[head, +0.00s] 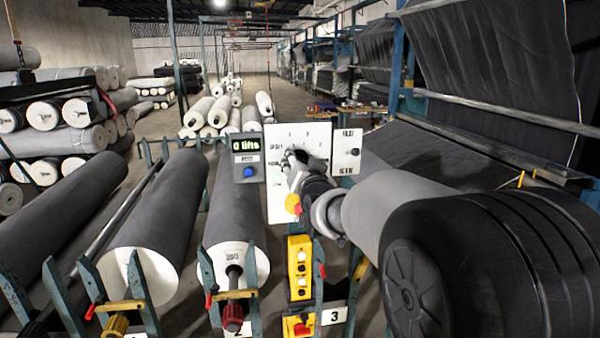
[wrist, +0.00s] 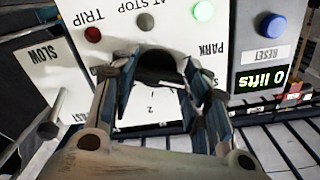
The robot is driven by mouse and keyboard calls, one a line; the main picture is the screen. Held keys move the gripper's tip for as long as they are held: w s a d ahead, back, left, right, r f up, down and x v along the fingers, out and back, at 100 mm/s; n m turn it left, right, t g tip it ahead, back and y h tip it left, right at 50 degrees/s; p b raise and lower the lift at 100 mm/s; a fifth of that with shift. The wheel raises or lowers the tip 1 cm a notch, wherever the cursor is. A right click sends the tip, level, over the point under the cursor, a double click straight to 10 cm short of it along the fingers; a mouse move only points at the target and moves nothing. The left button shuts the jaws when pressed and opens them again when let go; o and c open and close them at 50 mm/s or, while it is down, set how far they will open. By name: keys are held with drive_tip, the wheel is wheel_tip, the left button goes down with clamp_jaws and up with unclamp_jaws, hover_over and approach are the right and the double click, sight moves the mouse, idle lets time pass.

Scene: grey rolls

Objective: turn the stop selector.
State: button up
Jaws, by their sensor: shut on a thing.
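The stop selector (wrist: 158,62) is a dark, rounded knob on a white panel (wrist: 105,20) with printed numbers and labels, seen close in the wrist view. My gripper (wrist: 157,78) is shut on this knob, one finger on each side. In the head view the white panel (head: 312,134) stands upright in the middle, and my gripper (head: 291,160) reaches its face and hides the knob. The knob's pointer and exact setting cannot be made out. A green lamp (wrist: 203,11) on the panel is lit; the lamp by TRIP (wrist: 92,34) is dark red.
A box with a "0 lifts" display (head: 246,144) and blue button (head: 249,172) stands left of the panel. A SLOW/FAST plate (head: 346,152) stands right. A yellow button box (head: 299,268) is below. Large rolls (head: 235,205) and a black drum (head: 412,290) flank the panel.

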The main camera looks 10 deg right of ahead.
drive_tip(key=shift+m+b, duration=0.35)
drive_tip(key=shift+m, duration=0.25)
drive_tip(key=o, duration=1.1)
drive_tip(key=shift+c, duration=0.2)
drive_tip(key=shift+s, duration=0.1)
drive_tip(key=s, duration=1.1)
drive_tip(key=shift+s, duration=0.4)
